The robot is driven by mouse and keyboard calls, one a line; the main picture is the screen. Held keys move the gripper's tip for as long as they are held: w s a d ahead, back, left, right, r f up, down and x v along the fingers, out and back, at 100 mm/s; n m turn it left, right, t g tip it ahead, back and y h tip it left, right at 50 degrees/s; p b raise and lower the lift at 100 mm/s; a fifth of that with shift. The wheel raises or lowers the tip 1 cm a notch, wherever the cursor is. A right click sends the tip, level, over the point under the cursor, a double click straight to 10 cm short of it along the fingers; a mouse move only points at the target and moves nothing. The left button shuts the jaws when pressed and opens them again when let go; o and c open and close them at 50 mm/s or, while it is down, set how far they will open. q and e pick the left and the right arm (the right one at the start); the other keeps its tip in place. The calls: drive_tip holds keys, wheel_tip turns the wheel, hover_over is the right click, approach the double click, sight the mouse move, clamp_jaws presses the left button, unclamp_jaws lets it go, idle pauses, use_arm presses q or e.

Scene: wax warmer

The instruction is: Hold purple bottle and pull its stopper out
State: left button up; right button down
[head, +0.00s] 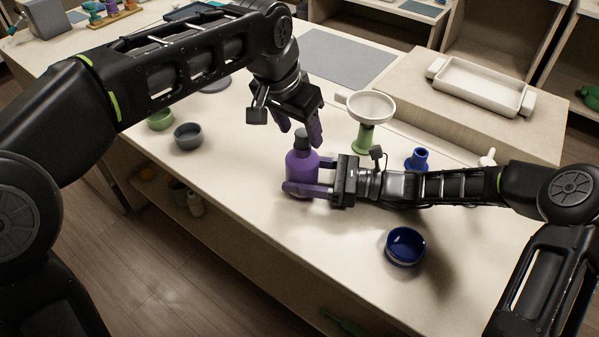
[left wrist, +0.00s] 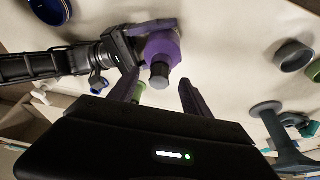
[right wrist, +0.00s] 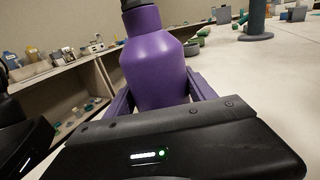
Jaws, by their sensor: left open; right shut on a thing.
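The purple bottle (head: 302,165) stands upright on the table, with a dark grey stopper (head: 301,140) in its neck. It also shows in the left wrist view (left wrist: 162,48), with the stopper (left wrist: 159,76) facing that camera, and in the right wrist view (right wrist: 156,65). My right gripper (head: 307,188) is shut on the bottle's body, a finger on each side. My left gripper (head: 300,130) is open just above and beside the stopper, pointing down. In the left wrist view, the stopper appears beyond and between its fingertips, with no contact visible.
A white funnel on a green stand (head: 368,112) stands just behind the right gripper. A blue bowl (head: 405,246) is in front of the right arm, and a small blue vessel (head: 417,158) behind it. Grey (head: 188,136) and green bowls (head: 160,119) sit at left. The table's front edge is near the bottle.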

use_arm(q)
drive_tip(key=v, duration=1)
drive_tip(key=shift+s, duration=0.1)
drive_tip(key=shift+c, duration=0.5)
drive_tip(key=s+d+f+t+h, duration=0.1)
drive_tip(key=d+f+h, duration=0.15)
drive_tip(key=d, duration=0.65)
drive_tip(key=s+d+f+t+h, duration=0.1)
drive_tip(key=d+f+t+h, duration=0.15)
drive_tip(key=d, duration=0.65)
drive_tip(key=s+d+f+t+h, duration=0.1)
drive_tip(key=d+h, duration=0.2)
drive_tip(key=d, duration=0.6)
drive_tip(key=a+f+n+t+y, duration=0.2)
drive_tip(key=a+n+t+y, duration=0.1)
drive_tip(key=a, duration=0.4)
drive_tip(key=s+a+f+n+t+y, duration=0.1)
drive_tip(key=a+f+n+t+y, duration=0.1)
drive_tip(key=a+y, duration=0.4)
drive_tip(key=s+a+f+n+t+y, duration=0.1)
drive_tip(key=a+n+t+y, duration=0.3)
drive_tip(key=a, duration=0.6)
drive_tip(key=shift+f+t, duration=0.55)
drive_tip(key=shift+f, duration=0.05)
